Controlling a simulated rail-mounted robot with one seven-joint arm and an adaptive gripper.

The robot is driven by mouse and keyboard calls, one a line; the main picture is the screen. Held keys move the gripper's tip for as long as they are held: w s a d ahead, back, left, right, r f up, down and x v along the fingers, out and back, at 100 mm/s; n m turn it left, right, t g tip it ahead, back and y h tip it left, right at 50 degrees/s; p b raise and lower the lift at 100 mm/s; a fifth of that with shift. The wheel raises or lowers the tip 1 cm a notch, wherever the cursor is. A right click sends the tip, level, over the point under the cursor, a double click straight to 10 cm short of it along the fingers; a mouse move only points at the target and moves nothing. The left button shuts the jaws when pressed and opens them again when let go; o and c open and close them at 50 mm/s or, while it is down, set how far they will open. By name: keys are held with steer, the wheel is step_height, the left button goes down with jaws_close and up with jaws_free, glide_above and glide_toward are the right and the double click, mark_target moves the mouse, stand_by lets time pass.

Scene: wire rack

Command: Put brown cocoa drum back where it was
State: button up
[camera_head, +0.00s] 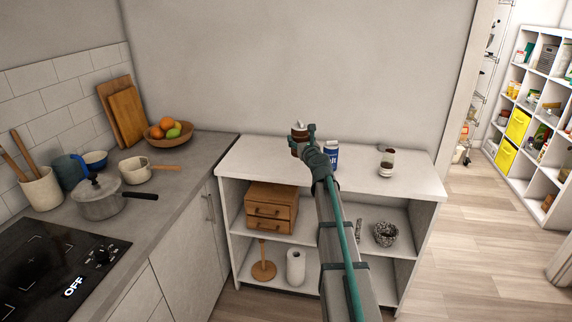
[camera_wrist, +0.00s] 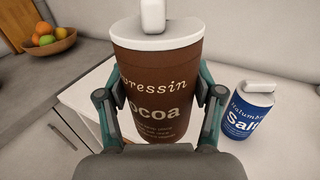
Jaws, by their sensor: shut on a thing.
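The brown cocoa drum (camera_wrist: 157,85) has a white lid and fills the middle of the wrist view, upright. My gripper (camera_wrist: 160,105) is shut on it, one finger on each side. In the head view the drum (camera_head: 298,138) shows partly behind my gripper (camera_head: 308,142), over the back left part of the white shelf unit's top (camera_head: 235,158). I cannot tell whether its base touches the top. A blue salt container (camera_head: 331,155) stands just right of it; it also shows in the wrist view (camera_wrist: 247,112).
A jar (camera_head: 387,162) stands further right on the unit's top, with clear surface between it and the salt. Left are a fruit bowl (camera_head: 168,134), a saucepan (camera_head: 134,170) and a pot (camera_head: 97,198) on the grey counter. A wooden drawer box (camera_head: 271,208) sits below.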

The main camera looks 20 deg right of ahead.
steer(key=shift+w+d+f+b, duration=0.55)
steer(key=shift+w+d+f, duration=0.15)
steer(key=shift+w+f, duration=1.5)
steer(key=shift+w+d+f+b, duration=0.6)
steer(key=shift+w+d+f, duration=0.05)
steer(key=shift+w+f, duration=1.55)
steer(key=shift+w+d+f+b, duration=0.55)
steer(key=shift+w+d+f, duration=0.15)
steer(key=shift+w+f, duration=1.5)
steer(key=o, duration=1.3)
